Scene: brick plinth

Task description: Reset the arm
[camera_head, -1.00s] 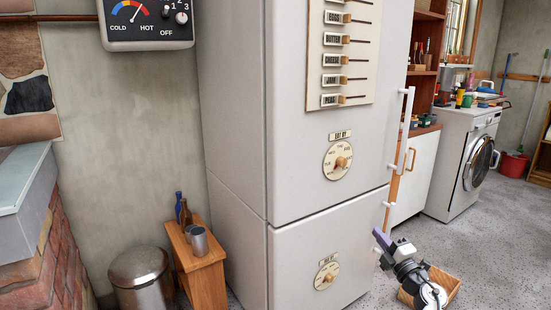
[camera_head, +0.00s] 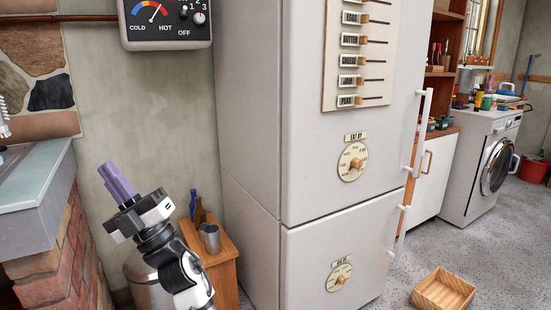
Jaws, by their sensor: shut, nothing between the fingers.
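My gripper (camera_head: 112,175) is at the lower left of the head view, at the end of my black and white arm. Its purple fingers are together and point up and to the left, with nothing between them. It is in front of the grey wall, between the brick plinth and the small wooden stand, apart from both in the picture. My arm hides part of the metal bin and part of the stand.
The brick plinth (camera_head: 62,262) with a grey top is at the left. A wooden stand (camera_head: 222,265) holds bottles and a metal cup (camera_head: 210,238). A tall white fridge (camera_head: 300,180) fills the middle. An empty-looking wooden box (camera_head: 443,293) lies on the open floor at right.

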